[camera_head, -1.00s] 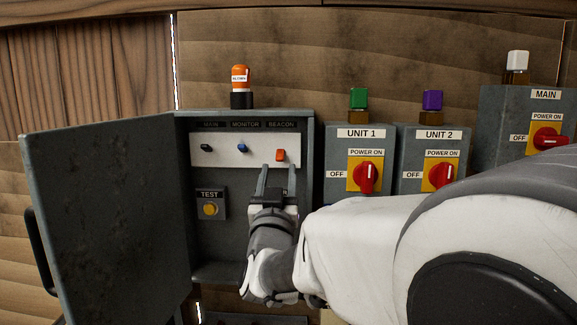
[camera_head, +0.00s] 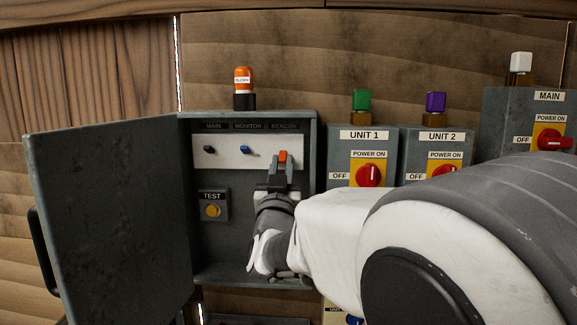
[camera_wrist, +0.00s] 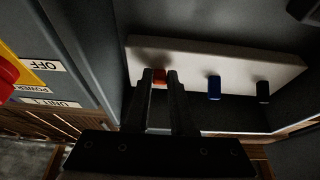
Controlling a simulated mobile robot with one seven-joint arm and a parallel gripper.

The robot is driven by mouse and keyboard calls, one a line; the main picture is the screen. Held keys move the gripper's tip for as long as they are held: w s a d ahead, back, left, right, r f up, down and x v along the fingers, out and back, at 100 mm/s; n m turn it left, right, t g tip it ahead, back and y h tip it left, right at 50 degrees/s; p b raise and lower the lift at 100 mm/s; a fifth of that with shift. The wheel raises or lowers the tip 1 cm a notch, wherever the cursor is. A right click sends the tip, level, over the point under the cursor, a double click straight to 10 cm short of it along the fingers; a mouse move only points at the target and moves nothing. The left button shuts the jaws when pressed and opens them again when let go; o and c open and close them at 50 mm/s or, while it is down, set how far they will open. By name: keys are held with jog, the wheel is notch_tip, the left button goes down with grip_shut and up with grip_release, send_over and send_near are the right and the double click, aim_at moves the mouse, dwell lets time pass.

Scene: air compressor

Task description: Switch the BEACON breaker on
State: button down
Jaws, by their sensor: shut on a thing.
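The BEACON breaker (camera_head: 283,156) is a small orange-red switch at the right end of a white strip (camera_head: 222,161) inside the open grey cabinet, under the BEACON label (camera_head: 284,126). My gripper (camera_head: 282,164) is in front of it, its fingers closed in on the orange switch from both sides. In the wrist view the orange switch (camera_wrist: 159,76) shows between the two fingertips (camera_wrist: 160,80). The fingers hide part of the switch, and its exact tilt is hard to tell. An orange beacon lamp (camera_head: 243,80) stands on top of the cabinet and looks unlit.
A blue MONITOR switch (camera_head: 245,149) and a black MAIN switch (camera_head: 209,149) sit left of the orange one. A TEST button (camera_head: 213,211) is below. The cabinet door (camera_head: 105,220) stands open at left. UNIT 1 box (camera_head: 340,150) is close at right.

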aim_at(283, 153)
jog(key=shift+r+p, duration=0.15)
jog(key=shift+p, duration=0.35)
jog(key=r+g+p, duration=0.1)
jog(key=p, duration=0.3)
jog(key=shift+s+g, duration=0.15)
jog(key=shift+g, duration=0.15)
jog(key=r+g+p, duration=0.1)
jog(key=g+p, duration=0.2)
jog(key=p, duration=0.6)
jog(key=shift+s+r, duration=0.1)
jog(key=shift+r, duration=0.05)
jog(key=g+p, duration=0.1)
jog(key=p, duration=0.5)
jog(key=r+g+p, duration=0.1)
jog(key=g+p, duration=0.1)
jog(key=p, duration=0.4)
jog(key=shift+r, duration=0.1)
jog(key=g+p, duration=0.1)
jog(key=p, duration=0.3)
jog(key=shift+r+g, duration=0.1)
jog(key=shift+g, duration=0.2)
jog(key=shift+g+p, duration=0.3)
jog(key=shift+p, duration=0.95)
jog(key=shift+w+g+p, duration=0.2)
jog(key=shift+g+p, duration=0.1)
jog(key=shift+p, duration=0.8)
jog(key=shift+f, duration=0.2)
